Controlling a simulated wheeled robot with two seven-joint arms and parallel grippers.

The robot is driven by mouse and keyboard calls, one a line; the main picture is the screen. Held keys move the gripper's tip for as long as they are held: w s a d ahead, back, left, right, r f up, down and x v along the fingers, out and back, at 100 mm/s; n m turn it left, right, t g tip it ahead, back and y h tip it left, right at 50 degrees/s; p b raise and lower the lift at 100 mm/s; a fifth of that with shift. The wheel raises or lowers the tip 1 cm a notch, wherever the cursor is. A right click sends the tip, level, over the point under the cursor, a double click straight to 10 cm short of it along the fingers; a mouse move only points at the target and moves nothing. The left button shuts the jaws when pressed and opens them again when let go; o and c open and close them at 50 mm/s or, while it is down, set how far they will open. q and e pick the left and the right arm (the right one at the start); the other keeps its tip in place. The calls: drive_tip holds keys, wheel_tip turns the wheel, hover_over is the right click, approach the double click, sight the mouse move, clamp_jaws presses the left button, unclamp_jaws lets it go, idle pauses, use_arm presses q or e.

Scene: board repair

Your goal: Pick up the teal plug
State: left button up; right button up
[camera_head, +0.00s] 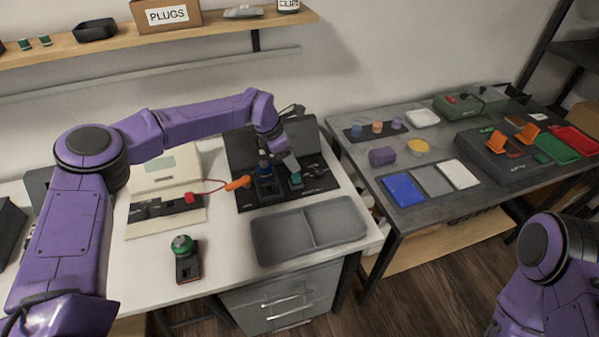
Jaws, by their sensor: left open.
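The teal plug (296,179) stands in a dark block on the black mat (318,189), at the back right of the white bench. Only a small part of it shows. My left arm reaches in from the left, and its gripper (291,166) points down just above the teal plug, close to it. The jaws are open; the view is too small to tell whether they touch the plug. A blue plug (263,165) stands just left of the gripper. My right gripper is out of view; only part of that arm shows at bottom right.
A grey two-part tray (310,231) lies in front of the mat. An orange-tipped probe (238,183) with a red lead lies at the mat's left. A green-knobbed device (185,258) stands at the bench front. The dark table (427,218) at right holds colored trays.

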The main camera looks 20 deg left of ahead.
sight(296, 174)
use_arm(q)
drive_tip(key=shift+s+d+f+p, duration=0.25)
drive_tip(key=shift+s+f+p, duration=0.65)
drive_tip(key=shift+f, duration=0.15)
drive_tip(key=w+f, duration=0.1)
drive_tip(key=f, duration=0.2)
drive_tip(key=w+f, duration=0.1)
drive_tip(key=shift+w+d+f, duration=0.25)
drive_tip(key=shift+w+d, duration=0.05)
drive_tip(key=shift+d, duration=0.05)
drive_tip(key=shift+s+r, duration=0.35)
drive_tip(key=shift+s, duration=0.05)
drive_tip(key=shift+c, duration=0.3)
drive_tip(key=c, duration=0.5)
drive_tip(key=shift+f, duration=0.1)
clamp_jaws()
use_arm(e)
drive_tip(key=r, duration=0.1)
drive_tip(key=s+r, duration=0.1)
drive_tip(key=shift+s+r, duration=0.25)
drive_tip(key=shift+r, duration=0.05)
